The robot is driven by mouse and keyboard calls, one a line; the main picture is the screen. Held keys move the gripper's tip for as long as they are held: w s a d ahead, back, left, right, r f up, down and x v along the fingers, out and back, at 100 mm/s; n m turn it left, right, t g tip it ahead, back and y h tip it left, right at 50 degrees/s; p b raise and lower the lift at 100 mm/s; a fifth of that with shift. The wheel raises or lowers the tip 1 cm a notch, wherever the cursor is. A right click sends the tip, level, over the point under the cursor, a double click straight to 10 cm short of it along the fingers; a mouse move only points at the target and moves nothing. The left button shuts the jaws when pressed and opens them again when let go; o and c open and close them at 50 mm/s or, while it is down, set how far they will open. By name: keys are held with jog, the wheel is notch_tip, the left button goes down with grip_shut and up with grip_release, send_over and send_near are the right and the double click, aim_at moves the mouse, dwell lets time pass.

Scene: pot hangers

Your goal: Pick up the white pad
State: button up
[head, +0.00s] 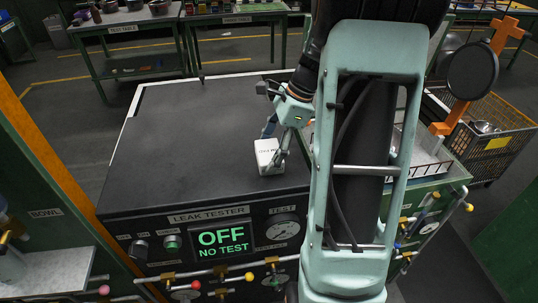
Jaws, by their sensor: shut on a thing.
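The white pad (268,155) is a small white block with faint dark lettering on its side. It is at the right part of the dark top of the leak tester (190,140). My gripper (279,157) comes down from the upper right and is shut on the white pad. Part of the pad's right side is hidden by the gripper fingers. I cannot tell whether the pad touches the tester top or is just above it.
The leak tester's front has a green display (223,240) reading "OFF NO TEST". A wire rack (415,155) stands to the right, partly behind my arm. A black pan (472,72) hangs on an orange stand. The tester top left of the pad is clear.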

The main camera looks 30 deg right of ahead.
aim_at(264, 151)
notch_tip(264, 151, up, 3)
jog(key=shift+r, duration=0.1)
jog(key=s+d+r, duration=0.8)
jog(key=d+r, duration=0.2)
jog(key=d, duration=0.1)
jog(key=shift+s+d+p, duration=0.15)
jog(key=shift+d+p, duration=0.05)
jog(key=shift+p, duration=0.15)
